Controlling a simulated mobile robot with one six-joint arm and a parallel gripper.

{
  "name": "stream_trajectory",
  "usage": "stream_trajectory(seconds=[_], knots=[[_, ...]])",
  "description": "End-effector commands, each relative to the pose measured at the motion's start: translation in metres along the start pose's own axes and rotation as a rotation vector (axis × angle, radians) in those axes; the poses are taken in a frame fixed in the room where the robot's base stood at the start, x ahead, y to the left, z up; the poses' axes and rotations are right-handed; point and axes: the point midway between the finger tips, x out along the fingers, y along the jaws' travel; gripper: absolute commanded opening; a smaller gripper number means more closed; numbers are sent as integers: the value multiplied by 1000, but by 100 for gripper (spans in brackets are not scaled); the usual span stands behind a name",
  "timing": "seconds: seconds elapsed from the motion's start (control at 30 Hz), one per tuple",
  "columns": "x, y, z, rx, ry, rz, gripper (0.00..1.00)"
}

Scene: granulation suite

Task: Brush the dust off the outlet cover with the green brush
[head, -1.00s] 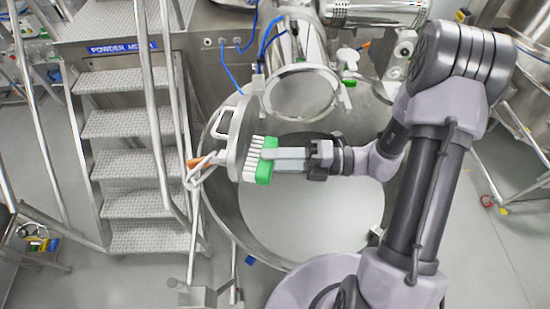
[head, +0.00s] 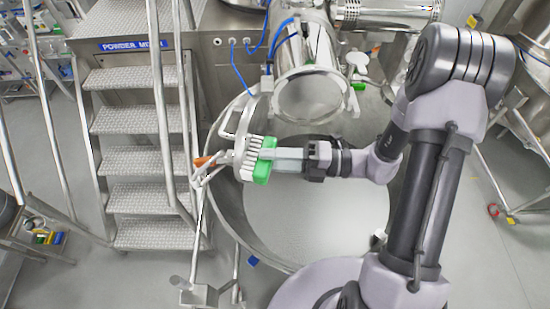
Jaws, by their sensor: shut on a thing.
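The green brush (head: 264,166) has a green block and white bristles that point left. My gripper (head: 278,160) is shut on it at the right side of the green block. The outlet cover (head: 243,130) is a steel disc seen nearly edge-on, with a loop handle on its left side. It stands open to the left of the round outlet mouth (head: 312,96). The bristles are at the cover's right-hand face; whether they touch it I cannot tell. The brush hides part of that face, and no dust can be made out.
A large round steel vessel (head: 228,215) lies below the brush. Steel steps (head: 137,160) with railings stand at the left. Blue hoses (head: 236,68) hang above the cover. An orange-handled item (head: 203,161) is just left of the cover.

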Motion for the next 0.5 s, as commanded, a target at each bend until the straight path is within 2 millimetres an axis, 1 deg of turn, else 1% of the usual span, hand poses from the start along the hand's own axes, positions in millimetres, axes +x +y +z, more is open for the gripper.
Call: stream_trajectory(seconds=[0.13,0.33,0.5], knots=[[0,-1,4,-1,0,0,8],[-6,-3,28,-2,0,0,8],[-9,-4,38,-1,1,0,8]])
